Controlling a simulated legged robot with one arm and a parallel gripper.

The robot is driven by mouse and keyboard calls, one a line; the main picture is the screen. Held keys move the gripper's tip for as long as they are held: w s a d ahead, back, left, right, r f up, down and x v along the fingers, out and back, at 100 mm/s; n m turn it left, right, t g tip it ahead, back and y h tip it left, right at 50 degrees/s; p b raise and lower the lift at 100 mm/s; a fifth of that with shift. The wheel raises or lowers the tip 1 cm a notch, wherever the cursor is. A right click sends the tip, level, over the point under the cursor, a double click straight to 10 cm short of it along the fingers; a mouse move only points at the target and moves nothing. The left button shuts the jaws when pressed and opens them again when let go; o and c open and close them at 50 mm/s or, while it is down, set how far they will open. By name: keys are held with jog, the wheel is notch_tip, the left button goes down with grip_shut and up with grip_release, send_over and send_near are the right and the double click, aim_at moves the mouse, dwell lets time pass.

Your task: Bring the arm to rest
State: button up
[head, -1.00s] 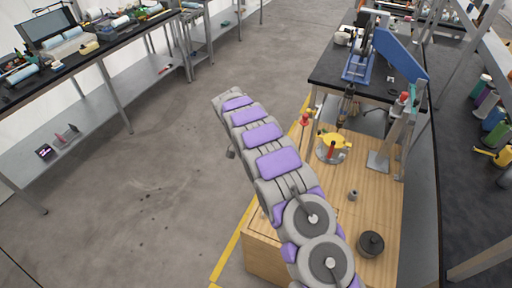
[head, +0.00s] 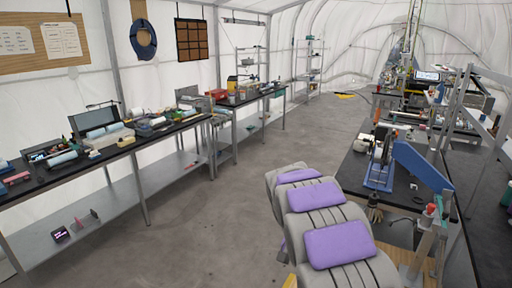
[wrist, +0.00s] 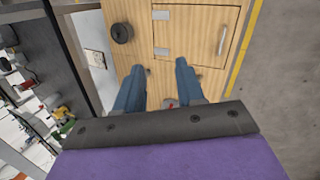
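My arm, grey with purple pads, rises from the bottom of the head view and points away over the floor; my gripper is not visible there. In the wrist view my gripper (wrist: 160,67) shows two blue fingers spread apart with nothing held between them. Beyond the fingers is a wooden cabinet top or panel (wrist: 190,50) with a hinged door and a metal handle (wrist: 223,42). The fingers look apart from the wood, but the exact gap cannot be told. A small red thing (wrist: 170,103) shows between the finger bases, partly hidden.
A long workbench (head: 130,148) with tools runs along the left. A black bench (head: 345,180) with a blue press (head: 380,178) stands close on the right. Clear grey floor (head: 240,195) lies between. A dark round knob-like object (wrist: 122,32) is on the wood.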

jog(key=s+d+r+n+y, duration=0.1)
jog(key=s+r, duration=0.2)
jog(key=s, duration=0.6)
jog(key=s+d+r+n+y, duration=0.1)
jog(key=s+r, duration=0.3)
jog(key=s, duration=0.5)
jog(key=s+a+f+n+t+y, duration=0.1)
jog(key=s+a+f+n, duration=0.1)
jog(key=s, duration=1.4)
jog(key=shift+a, duration=0.15)
jog(key=shift+s, duration=0.1)
